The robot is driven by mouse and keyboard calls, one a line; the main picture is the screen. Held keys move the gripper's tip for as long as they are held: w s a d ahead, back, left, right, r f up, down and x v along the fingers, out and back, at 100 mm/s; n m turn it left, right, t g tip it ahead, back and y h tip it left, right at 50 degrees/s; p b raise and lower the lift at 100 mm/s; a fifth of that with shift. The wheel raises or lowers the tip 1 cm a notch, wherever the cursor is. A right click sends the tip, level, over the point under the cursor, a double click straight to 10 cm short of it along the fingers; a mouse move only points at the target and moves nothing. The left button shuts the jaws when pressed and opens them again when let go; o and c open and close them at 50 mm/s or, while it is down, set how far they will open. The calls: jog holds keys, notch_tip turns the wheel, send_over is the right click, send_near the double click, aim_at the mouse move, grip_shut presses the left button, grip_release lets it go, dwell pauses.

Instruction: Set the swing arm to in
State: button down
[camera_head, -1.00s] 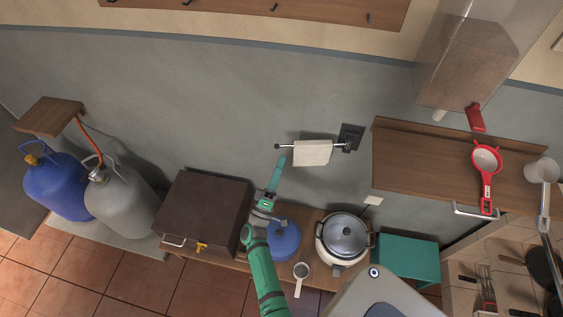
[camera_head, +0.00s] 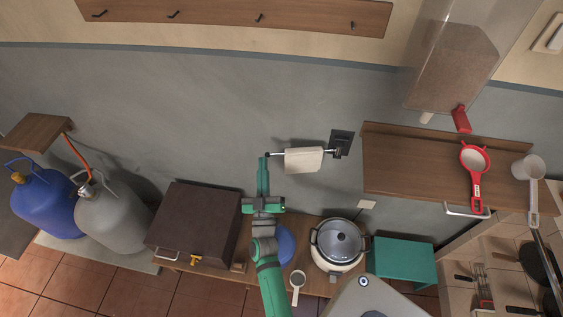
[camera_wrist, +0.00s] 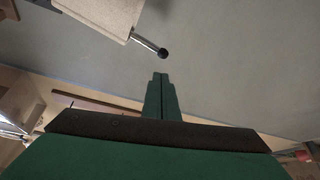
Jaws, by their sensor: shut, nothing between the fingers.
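The swing arm is a thin rod (camera_head: 277,155) with a dark ball end, fixed to a black wall plate (camera_head: 341,143). It carries a pale cloth (camera_head: 304,160). The rod runs left from the plate, and the cloth hangs a little askew. In the wrist view the rod (camera_wrist: 146,42) and its ball end show above the fingertips, with the cloth (camera_wrist: 100,12) at upper left. My gripper (camera_head: 263,160) is shut and empty. Its fingertips are close by the ball end; in the wrist view (camera_wrist: 161,77) a small gap shows between them.
Below stand a dark brown box (camera_head: 195,225), a blue round thing (camera_head: 286,246) partly behind my arm, and a white cooker (camera_head: 338,245). A wooden shelf (camera_head: 410,165) with a red strainer (camera_head: 475,165) is at right. The grey wall left of the rod is clear.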

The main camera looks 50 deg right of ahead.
jog(key=s+a+r+m+g+y, duration=0.1)
jog(key=s+a+m+g+y, duration=0.15)
jog(key=s+m, duration=0.6)
jog(key=s+a+r+m+g+y, duration=0.15)
jog(key=s+m+y, duration=0.25)
jog(key=m, duration=0.9)
jog(key=x, duration=1.3)
jog(key=shift+w+d, duration=0.15)
jog(key=shift+d, duration=0.25)
jog(key=shift+h, duration=0.25)
